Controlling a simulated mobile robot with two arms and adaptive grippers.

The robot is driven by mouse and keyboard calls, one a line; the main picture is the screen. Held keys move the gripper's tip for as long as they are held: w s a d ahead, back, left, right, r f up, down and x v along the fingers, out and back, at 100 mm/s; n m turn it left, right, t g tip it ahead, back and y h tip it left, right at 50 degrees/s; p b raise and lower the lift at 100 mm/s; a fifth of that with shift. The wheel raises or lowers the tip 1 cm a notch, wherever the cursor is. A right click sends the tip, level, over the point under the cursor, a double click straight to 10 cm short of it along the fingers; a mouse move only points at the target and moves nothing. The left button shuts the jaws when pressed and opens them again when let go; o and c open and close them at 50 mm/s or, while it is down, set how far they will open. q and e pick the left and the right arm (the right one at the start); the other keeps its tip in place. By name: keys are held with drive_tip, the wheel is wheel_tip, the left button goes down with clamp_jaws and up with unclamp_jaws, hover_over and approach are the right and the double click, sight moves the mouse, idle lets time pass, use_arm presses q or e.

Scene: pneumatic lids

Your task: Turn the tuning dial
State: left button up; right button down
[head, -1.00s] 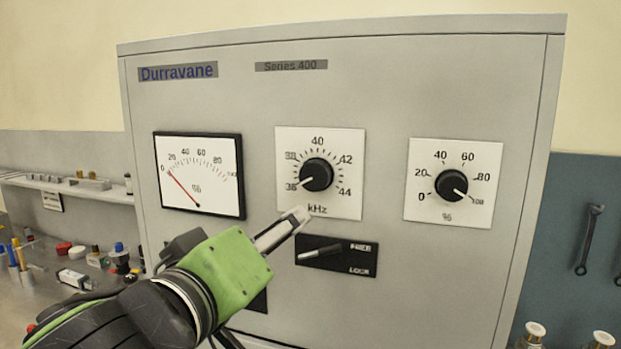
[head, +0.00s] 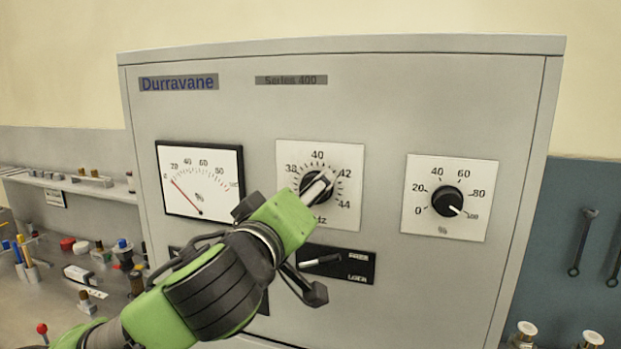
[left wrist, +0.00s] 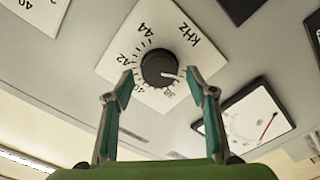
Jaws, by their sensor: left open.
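The tuning dial (left wrist: 157,66) is a round black knob with a white pointer on a white kHz plate (head: 345,222). In the head view my left gripper (head: 318,186) is in front of the dial and partly covers it. In the left wrist view its two fingers (left wrist: 160,74) are apart, one on each side of the knob, with nothing gripped. The pointer lies toward the right finger, near the low end of the scale. My right gripper is not in view.
Below the dial is a black FREE/LOCK switch (head: 350,267) with a lever. A percent dial (head: 446,201) is to the right and a needle meter (head: 200,160) to the left, on the grey cabinet (head: 400,90). Small parts lie on the bench at left.

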use_arm(q)
drive_tip(key=shift+x, duration=0.95)
drive_tip(key=shift+c, duration=0.4)
drive_tip(key=c, duration=1)
drive_tip(key=shift+c, duration=0.2)
